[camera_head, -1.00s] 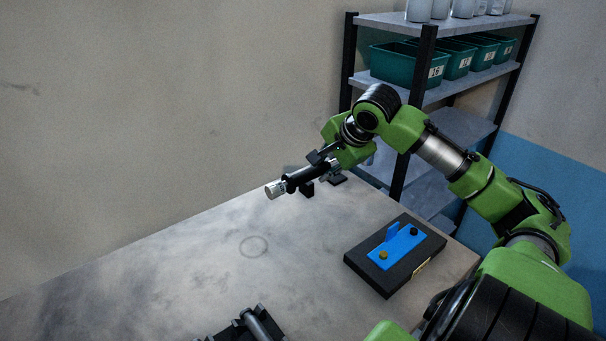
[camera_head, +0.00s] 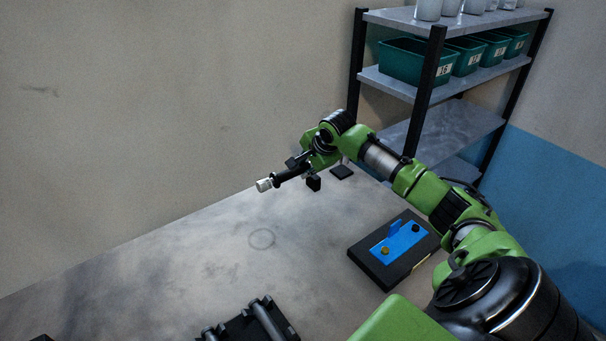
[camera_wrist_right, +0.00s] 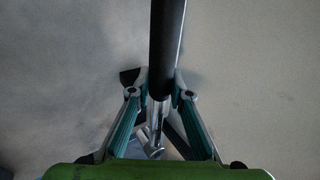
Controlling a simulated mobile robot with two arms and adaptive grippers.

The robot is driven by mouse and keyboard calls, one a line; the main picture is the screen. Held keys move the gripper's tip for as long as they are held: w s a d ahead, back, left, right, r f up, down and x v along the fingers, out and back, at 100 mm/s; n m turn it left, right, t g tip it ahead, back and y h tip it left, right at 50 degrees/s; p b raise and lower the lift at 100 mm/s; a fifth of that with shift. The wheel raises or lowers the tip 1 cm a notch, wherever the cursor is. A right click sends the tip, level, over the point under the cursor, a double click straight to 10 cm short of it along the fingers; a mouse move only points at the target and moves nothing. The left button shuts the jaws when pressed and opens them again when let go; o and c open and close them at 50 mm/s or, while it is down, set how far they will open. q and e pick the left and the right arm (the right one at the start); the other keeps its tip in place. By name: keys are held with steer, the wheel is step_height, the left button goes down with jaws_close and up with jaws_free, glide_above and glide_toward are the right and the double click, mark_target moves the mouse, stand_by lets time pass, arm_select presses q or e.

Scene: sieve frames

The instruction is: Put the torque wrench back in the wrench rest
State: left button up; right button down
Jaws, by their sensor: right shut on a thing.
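The torque wrench (camera_head: 285,176) has a dark shaft and a silver end pointing left. It also shows as a dark bar in the right wrist view (camera_wrist_right: 167,45). My right gripper (camera_head: 303,166) is shut on it near the table's far edge; its fingers close around the bar in the wrist view (camera_wrist_right: 161,90). My left gripper is out of view.
A black box with a blue plate (camera_head: 404,241) and two knobs sits at the table's right. A black holder with a grey cylinder (camera_head: 266,321) is at the front. A shelf rack (camera_head: 424,95) with green bins stands behind. The table's middle (camera_head: 200,265) is clear.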

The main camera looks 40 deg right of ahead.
steer(key=shift+w+d+f, duration=0.1)
steer(key=shift+w+f, duration=0.1)
steer(key=shift+w, duration=0.15)
step_height(320, 180, down, 3)
steer(key=shift+p, duration=0.3)
steer(key=shift+f, duration=0.25)
steer(key=c, duration=1.9)
jaws_free()
steer(key=shift+s+f, duration=0.1)
steer(key=shift+f, duration=0.15)
steer(key=shift+s+r, duration=0.1)
steer(key=shift+r, duration=0.35)
steer(key=b+v, duration=0.1)
steer(key=v, duration=1)
steer(key=shift+s+r+b, duration=0.2)
steer(key=shift+r+b, duration=0.05)
steer(key=shift+b, duration=0.15)
